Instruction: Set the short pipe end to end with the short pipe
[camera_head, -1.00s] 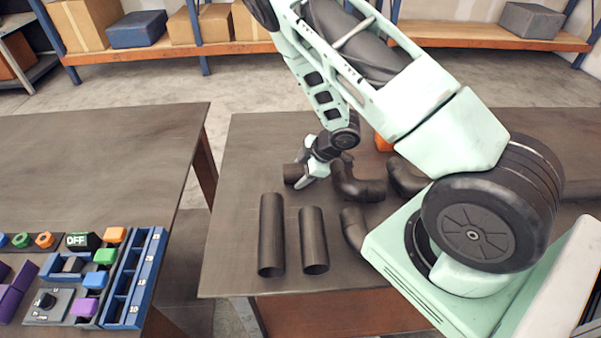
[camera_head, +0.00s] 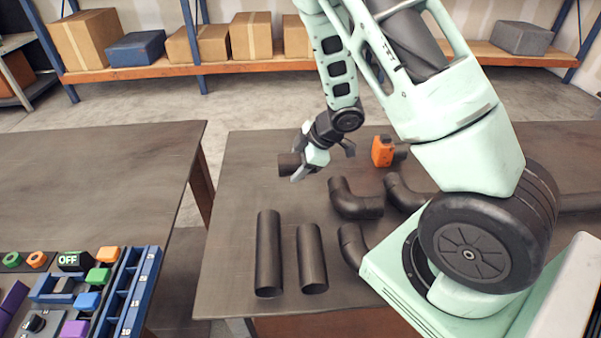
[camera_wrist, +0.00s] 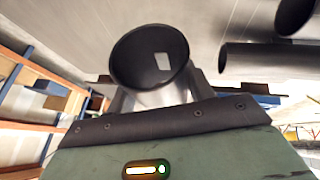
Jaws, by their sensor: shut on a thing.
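My gripper (camera_head: 303,165) is shut on a short dark pipe (camera_head: 288,164) above the far left of the table. In the wrist view the held pipe (camera_wrist: 150,60) sits between the fingers, with its open round end facing the camera. Two other dark straight pipes lie side by side at the near left of the table: a slightly longer one (camera_head: 268,253) on the left and a slightly shorter one (camera_head: 312,258) on the right. They lie apart, open ends toward the near edge. The held pipe touches neither of them.
Dark elbow pipes lie right of the straight pipes: one (camera_head: 352,200) mid-table, one (camera_head: 403,191) beside it, one (camera_head: 351,244) nearer. An orange-ended piece (camera_head: 383,151) stands behind. A separate table (camera_head: 90,180) on the left holds coloured blocks. Bare tabletop (camera_head: 235,220) shows at left.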

